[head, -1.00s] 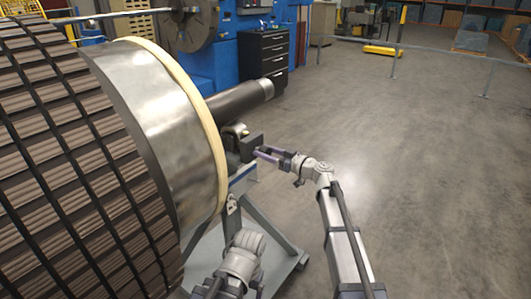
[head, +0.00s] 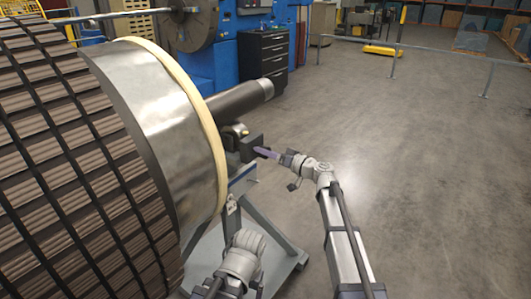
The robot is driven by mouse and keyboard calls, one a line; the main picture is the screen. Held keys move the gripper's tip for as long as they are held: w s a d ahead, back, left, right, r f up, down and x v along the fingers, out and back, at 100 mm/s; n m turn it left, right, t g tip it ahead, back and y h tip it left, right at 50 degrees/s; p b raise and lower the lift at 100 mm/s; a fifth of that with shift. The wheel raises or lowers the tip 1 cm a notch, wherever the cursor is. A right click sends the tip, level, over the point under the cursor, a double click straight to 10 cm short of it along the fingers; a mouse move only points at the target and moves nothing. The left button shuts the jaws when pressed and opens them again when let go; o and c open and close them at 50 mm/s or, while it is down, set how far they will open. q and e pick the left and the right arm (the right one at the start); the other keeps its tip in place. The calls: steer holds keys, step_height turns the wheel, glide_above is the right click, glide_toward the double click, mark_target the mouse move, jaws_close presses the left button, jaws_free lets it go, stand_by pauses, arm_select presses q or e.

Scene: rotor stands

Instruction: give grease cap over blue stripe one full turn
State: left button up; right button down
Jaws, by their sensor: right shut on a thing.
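My right gripper (head: 262,152) reaches in from the right. Its purple fingers are seen edge-on, with the tips at the dark block (head: 249,146) beside the rotor shaft (head: 240,100). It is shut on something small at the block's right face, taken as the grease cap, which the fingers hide.
The large rotor (head: 80,170), with a metal drum (head: 165,120) and cream ring, fills the left. A grey stand (head: 275,240) stands under the shaft. A black drawer cabinet (head: 264,55) and blue machine are behind. The floor at right is open.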

stand_by(0.4)
steer(key=shift+c, duration=1.1)
jaws_free()
steer(key=v, duration=0.8)
steer(key=shift+w+a, duration=0.1)
steer(key=shift+x, duration=3.8)
